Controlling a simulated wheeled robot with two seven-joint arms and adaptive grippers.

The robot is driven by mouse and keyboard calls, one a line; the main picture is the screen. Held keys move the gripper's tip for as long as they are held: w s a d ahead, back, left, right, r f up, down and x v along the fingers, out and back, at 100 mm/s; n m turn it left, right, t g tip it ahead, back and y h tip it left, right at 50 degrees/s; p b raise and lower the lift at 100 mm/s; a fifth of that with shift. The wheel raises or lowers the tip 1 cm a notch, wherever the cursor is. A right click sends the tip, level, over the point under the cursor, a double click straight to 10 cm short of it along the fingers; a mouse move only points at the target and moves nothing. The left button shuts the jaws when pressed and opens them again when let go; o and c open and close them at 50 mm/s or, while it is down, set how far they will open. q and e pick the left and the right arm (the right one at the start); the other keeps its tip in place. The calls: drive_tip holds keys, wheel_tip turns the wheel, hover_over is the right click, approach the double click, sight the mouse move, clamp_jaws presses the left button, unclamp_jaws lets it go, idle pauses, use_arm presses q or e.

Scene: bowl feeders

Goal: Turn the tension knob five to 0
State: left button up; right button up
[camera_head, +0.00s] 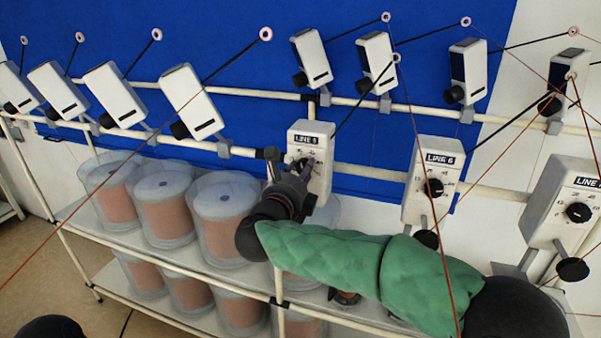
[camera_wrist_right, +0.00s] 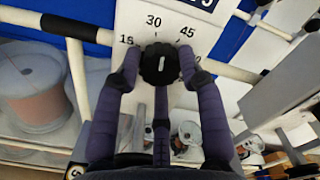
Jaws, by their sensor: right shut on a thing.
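The LINE 5 tension box (camera_head: 322,152) is a white housing on the rail, in the middle of the head view. Its black round knob (camera_wrist_right: 159,64) shows in the right wrist view, with a short white mark standing nearly upright, leaning slightly right. Dial numbers 15, 30 and 45 show around it; 0 is not visible. My right gripper (camera_head: 303,168) is at the front of this box and largely covers the knob in the head view. In the right wrist view its dark fingers (camera_wrist_right: 160,78) are closed around the knob from both sides and below. My left gripper is not in view.
The LINE 6 box (camera_head: 433,182) and another knob box (camera_head: 565,203) stand to the right. Tubs of copper-coloured material (camera_head: 167,214) fill the shelf below. Thin threads cross in front of the boxes and my right arm. More white boxes (camera_head: 192,102) line the rail at left.

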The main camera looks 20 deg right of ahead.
drive_tip(key=n, duration=0.2)
drive_tip(key=shift+f+n+p, duration=0.25)
drive_tip(key=shift+n+p, duration=0.1)
drive_tip(key=shift+n, duration=0.05)
drive_tip(key=n+p, duration=0.1)
drive_tip(key=n, duration=0.1)
drive_tip(key=shift+d+n, duration=0.1)
drive_tip(key=shift+n, duration=0.3)
drive_tip(key=n+p, duration=0.2)
drive_tip(key=n, duration=0.1)
drive_tip(key=n+p, duration=0.1)
drive_tip(key=n, duration=0.1)
drive_tip(key=shift+r, duration=0.3)
drive_tip(key=n+p, duration=0.1)
drive_tip(key=n, duration=0.1)
drive_tip(key=n+p, duration=0.4)
drive_tip(key=shift+r+n, duration=0.3)
drive_tip(key=n+p, duration=0.4)
drive_tip(key=shift+r+n, duration=0.1)
drive_tip(key=shift+n, duration=0.6)
drive_tip(key=shift+r+p, duration=0.1)
drive_tip(key=shift+p, duration=0.2)
drive_tip(key=o, duration=1.1)
